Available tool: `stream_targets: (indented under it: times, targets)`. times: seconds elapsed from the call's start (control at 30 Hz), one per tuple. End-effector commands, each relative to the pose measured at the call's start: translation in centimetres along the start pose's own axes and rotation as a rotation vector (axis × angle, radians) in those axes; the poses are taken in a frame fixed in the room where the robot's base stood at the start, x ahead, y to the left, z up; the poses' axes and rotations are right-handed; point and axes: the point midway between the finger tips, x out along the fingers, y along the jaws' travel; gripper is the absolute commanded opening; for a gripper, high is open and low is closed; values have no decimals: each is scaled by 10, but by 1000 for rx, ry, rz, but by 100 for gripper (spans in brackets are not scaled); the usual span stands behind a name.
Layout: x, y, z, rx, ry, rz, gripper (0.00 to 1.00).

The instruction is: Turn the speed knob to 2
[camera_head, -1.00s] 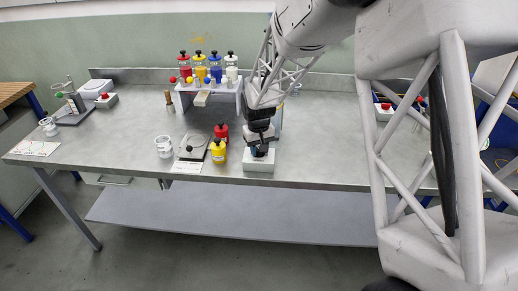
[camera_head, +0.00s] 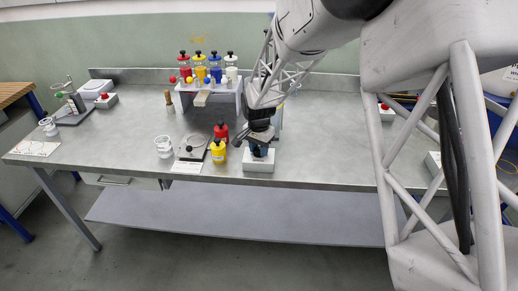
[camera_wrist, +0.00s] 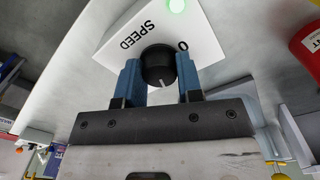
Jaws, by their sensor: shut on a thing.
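The black round speed knob (camera_wrist: 158,62) sits on a white box (camera_wrist: 115,42) printed "SPEED", with a "0" beside the knob. A white pointer line shows on the knob's side nearest my gripper's body in the wrist view. My gripper (camera_wrist: 160,72) has its two blue fingers on either side of the knob, shut on it. In the head view the white box (camera_head: 258,166) stands at the front of the bench under my gripper (camera_head: 259,151). The knob is hidden there. No "2" mark can be read.
A yellow bottle (camera_head: 218,153) and a red bottle (camera_head: 221,131) stand close left of the box. A round plate device (camera_head: 190,148) and a white cup (camera_head: 164,147) are farther left. A green light (camera_wrist: 177,5) glows on the box.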

Motion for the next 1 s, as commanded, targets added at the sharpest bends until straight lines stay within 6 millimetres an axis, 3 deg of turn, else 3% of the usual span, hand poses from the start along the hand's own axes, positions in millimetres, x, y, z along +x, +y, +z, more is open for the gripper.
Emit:
stream_targets:
  times: [0.33,0.83,0.87,1.0]
  targets:
    - [0,0,0,171,-4,1,10]
    - [0,0,0,198,-4,1,10]
    - [0,0,0,198,-4,1,35]
    - [0,0,0,198,-4,0,56]
